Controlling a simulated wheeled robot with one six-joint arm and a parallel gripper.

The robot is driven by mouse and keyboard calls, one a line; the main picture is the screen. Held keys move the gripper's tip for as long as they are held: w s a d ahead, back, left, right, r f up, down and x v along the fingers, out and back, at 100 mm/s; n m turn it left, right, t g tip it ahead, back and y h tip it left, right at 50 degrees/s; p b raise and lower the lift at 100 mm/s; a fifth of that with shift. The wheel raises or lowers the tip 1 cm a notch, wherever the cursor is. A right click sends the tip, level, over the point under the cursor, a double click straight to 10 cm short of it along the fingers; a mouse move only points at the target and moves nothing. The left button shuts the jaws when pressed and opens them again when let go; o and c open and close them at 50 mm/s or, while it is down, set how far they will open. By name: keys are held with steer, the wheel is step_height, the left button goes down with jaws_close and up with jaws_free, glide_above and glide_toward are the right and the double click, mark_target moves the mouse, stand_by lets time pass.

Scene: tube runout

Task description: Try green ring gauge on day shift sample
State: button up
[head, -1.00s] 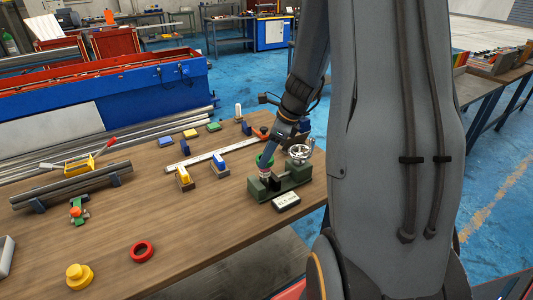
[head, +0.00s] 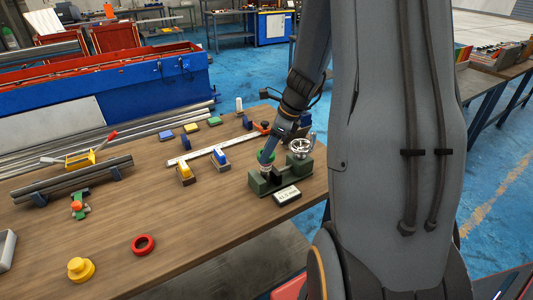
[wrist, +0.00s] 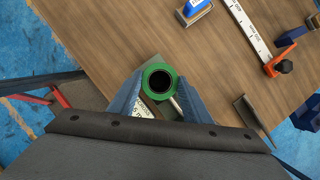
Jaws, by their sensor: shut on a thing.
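The green ring gauge (wrist: 152,70) is between the two blue fingers of my gripper (wrist: 160,92) in the wrist view, and they are shut on it. A dark, round tube opening with a brownish rim shows inside the ring; I cannot tell how far the ring is over it. In the head view the green ring (head: 265,156) is held by my gripper (head: 268,153) over the left end of a dark green stand (head: 262,186). A pale tube part shows just below the ring. A white label plate (head: 287,194) is in front of the stand.
A silver handwheel (head: 300,146) rises at the stand's right. A red ring (head: 143,244) and a yellow stepped piece (head: 81,270) lie at the front left. A ruler (head: 205,156) and blue and yellow blocks are behind. The table's middle is mostly bare.

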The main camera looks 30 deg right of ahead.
step_height(320, 180, up, 7)
steer(key=p, duration=0.7)
stand_by(0.4)
